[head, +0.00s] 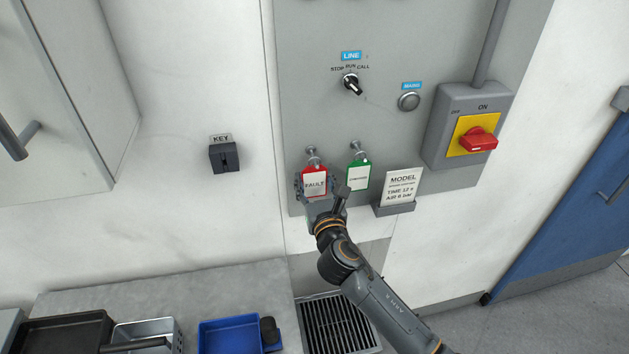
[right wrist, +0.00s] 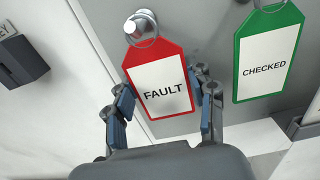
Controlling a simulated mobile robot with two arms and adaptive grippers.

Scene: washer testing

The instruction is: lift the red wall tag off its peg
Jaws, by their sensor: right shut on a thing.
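The red wall tag (head: 314,180), marked FAULT, hangs upright on the grey panel. In the right wrist view, the red tag (right wrist: 160,85) has its wire ring looped around a pale round-headed peg (right wrist: 138,24). My right gripper (head: 315,188) is at the tag's lower part, one finger at each side edge. In the right wrist view, the gripper (right wrist: 165,105) is shut on the tag across its width. The tag's bottom edge is close above the palm. My left gripper is not in view.
A green CHECKED tag (head: 357,175) hangs on its own peg close to the right. A MODEL card holder (head: 395,208) sits lower right, a KEY box (head: 224,157) to the left. A red rotary switch (head: 479,140) is further right. Trays, including a blue one (head: 228,336), stand below.

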